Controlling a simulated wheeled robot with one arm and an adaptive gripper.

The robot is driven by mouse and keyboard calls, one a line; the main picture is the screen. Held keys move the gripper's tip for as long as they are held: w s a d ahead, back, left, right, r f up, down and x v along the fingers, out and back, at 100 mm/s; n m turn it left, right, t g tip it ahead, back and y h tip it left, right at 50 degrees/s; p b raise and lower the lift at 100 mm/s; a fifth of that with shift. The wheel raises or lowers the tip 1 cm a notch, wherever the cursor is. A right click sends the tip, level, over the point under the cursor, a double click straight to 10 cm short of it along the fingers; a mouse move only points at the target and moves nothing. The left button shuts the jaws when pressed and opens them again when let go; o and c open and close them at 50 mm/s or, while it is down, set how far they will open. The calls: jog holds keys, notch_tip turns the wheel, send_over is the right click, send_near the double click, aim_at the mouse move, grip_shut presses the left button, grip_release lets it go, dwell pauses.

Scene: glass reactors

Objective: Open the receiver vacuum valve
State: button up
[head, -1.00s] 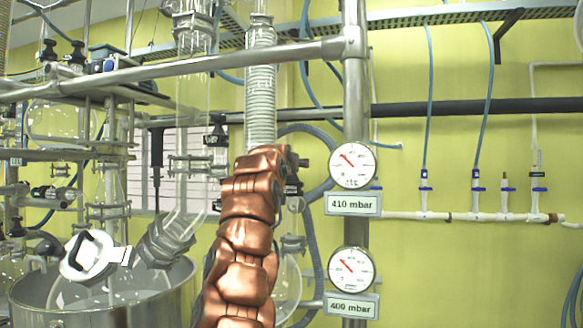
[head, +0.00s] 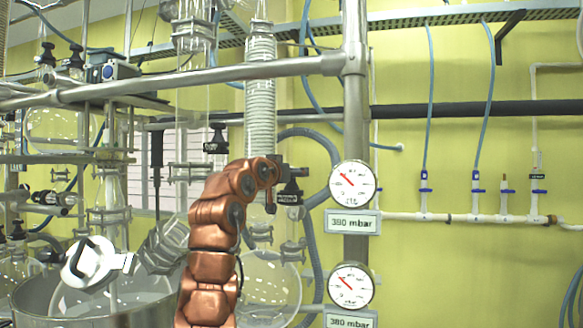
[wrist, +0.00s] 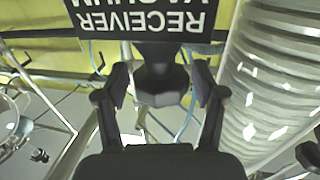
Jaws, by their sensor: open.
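The receiver vacuum valve shows in the wrist view as a black faceted knob (wrist: 160,88) below a black label reading "RECEIVER VACUUM" (wrist: 140,18), upside down there. My gripper (wrist: 162,100) is open, with one finger on each side of the knob. Gaps show between the fingers and the knob, so it is not gripped. In the head view the black label (head: 289,198) is at the tip of my copper arm, by the coiled glass condenser. The knob and fingers are hard to separate there. A round glass flask (head: 270,290) hangs below.
The ribbed condenser column (wrist: 275,85) stands close on the right in the wrist view. Two gauges (head: 352,184) (head: 351,286) on the steel post both have signs reading 380 mbar. Another black valve (head: 216,138) is left of the condenser. A horizontal steel rail (head: 220,73) crosses above.

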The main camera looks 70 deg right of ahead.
jog(key=shift+r+m+g+p, duration=0.2)
jog(key=shift+m+g+p, duration=0.7)
jog(key=shift+p, duration=1)
jog(key=shift+w+d+f+g+p, duration=0.1)
jog(key=shift+g+p, duration=0.2)
jog(key=shift+p, duration=0.2)
jog(key=shift+g+y+p, duration=0.3)
jog(key=shift+p, duration=0.55)
jog(key=shift+f+m+g, duration=0.15)
jog(key=shift+m+g, duration=0.15)
jog(key=shift+m+g+y, duration=0.4)
jog(key=shift+m+g, duration=0.1)
jog(key=shift+g, duration=0.3)
jog(key=shift+c, duration=0.4)
jog(key=c, duration=0.9)
jog(key=shift+o, duration=0.2)
jog(key=shift+b, duration=0.35)
